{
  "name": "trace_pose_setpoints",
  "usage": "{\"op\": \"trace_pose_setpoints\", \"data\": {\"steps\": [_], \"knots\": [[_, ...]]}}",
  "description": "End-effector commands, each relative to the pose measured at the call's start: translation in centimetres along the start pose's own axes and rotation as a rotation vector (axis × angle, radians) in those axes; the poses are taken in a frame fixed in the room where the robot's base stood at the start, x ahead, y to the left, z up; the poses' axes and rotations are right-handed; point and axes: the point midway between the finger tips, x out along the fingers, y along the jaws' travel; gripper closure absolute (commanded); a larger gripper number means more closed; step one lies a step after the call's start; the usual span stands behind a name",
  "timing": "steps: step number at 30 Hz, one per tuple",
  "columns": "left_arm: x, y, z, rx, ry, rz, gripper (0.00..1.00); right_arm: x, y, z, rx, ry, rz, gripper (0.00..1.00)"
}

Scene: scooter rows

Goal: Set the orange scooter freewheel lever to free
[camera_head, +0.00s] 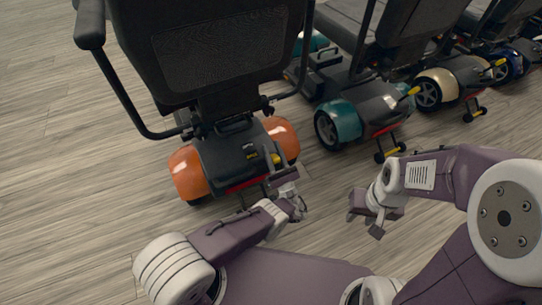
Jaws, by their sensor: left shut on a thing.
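The orange scooter (236,153) stands at the left with its rear and dark seat back towards me. Its yellow freewheel lever (276,159) shows at the right rear of the body, beside the orange fender. My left gripper (286,180) is at the rear right of this scooter, just below the lever in the picture. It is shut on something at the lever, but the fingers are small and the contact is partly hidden. My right gripper (365,215) hangs over bare floor to the right, apart from any scooter; its jaws appear parted and empty.
A teal scooter (341,122) stands to the right with its own yellow lever, then a cream scooter (437,86) and a blue scooter (513,62) further along the row. The wooden floor (75,170) is clear at the left and in front of the row.

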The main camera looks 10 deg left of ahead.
Motion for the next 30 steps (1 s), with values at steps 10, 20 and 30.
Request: {"op": "trace_pose_setpoints", "data": {"steps": [10, 20, 30], "knots": [[-0.43, -0.11, 0.23, -0.003, -0.054, 0.000, 1.00, 0.94, 0.02, 0.08, 0.000, 0.000, 0.000, 0.64], [-0.48, -0.08, 0.24, -0.003, -0.056, 0.000, 1.00, 0.94, 0.02, 0.09, 0.000, 0.000, 0.000, 0.64], [-0.43, -0.02, 0.21, -0.003, -0.055, 0.002, 0.47, 0.94, 0.02, 0.09, 0.000, 0.000, 0.000, 0.64]]}}
